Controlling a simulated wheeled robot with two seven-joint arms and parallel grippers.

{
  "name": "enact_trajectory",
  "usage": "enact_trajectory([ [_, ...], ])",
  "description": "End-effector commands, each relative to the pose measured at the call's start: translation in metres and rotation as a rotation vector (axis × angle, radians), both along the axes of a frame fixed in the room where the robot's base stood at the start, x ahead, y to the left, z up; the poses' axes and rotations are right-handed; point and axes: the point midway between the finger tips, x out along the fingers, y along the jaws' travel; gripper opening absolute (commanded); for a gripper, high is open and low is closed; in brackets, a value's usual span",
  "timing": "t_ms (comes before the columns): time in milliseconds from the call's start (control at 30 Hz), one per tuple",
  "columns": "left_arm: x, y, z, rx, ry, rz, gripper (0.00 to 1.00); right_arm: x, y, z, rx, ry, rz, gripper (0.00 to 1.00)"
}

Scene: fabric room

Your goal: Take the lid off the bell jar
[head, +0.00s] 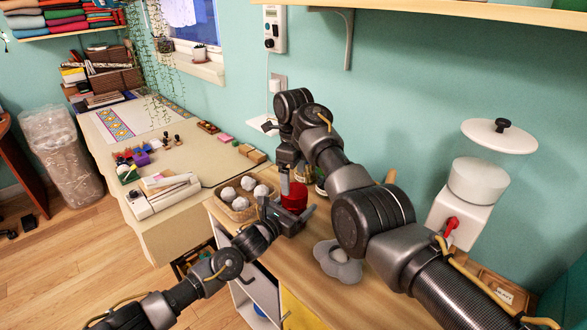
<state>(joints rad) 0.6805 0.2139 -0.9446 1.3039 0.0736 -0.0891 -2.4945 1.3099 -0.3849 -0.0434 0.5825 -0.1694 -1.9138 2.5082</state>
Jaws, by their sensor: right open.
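My right arm reaches in from the right, bends high over the wooden counter, and its gripper (287,183) points down beside a small red object (295,196). The right gripper is open. My left gripper (289,215) comes in low from the left, close by the red object; its fingers partly overlap it, and I cannot tell whether they touch or hold it. No bell jar is clearly recognisable. At the right, a clear container (476,172) with white contents has a round white lid (499,135) with a black knob; both grippers are well away from it.
A basket of white balls (241,205) stands left of the grippers. A grey flower-shaped dish (337,262) lies near the counter's front edge. Bottles behind the right wrist are mostly hidden. The adjoining cream table (200,163) holds small items. A shelf (480,8) overhangs the counter.

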Motion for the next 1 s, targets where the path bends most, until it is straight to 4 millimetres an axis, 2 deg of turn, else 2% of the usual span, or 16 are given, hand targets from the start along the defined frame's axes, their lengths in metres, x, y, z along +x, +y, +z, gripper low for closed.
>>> enact_trajectory([
  [200,0.0,0.0,0.001,-0.001,-0.002,0.0,0.1,0.0,-0.001,-0.035,-0.001,0.004,0.0,0.86],
  [400,0.0,0.0,0.001,-0.001,-0.002,0.0,0.1,0.0,0.0,-0.055,-0.001,0.001,0.002,0.86],
  [767,0.0,0.0,0.001,-0.001,-0.002,0.0,0.1,0.0,0.0,-0.06,0.0,0.0,0.001,0.86],
  [1000,0.0,0.0,0.001,-0.001,-0.002,0.0,0.1,0.0,0.0,-0.06,0.0,0.001,0.002,0.56],
])
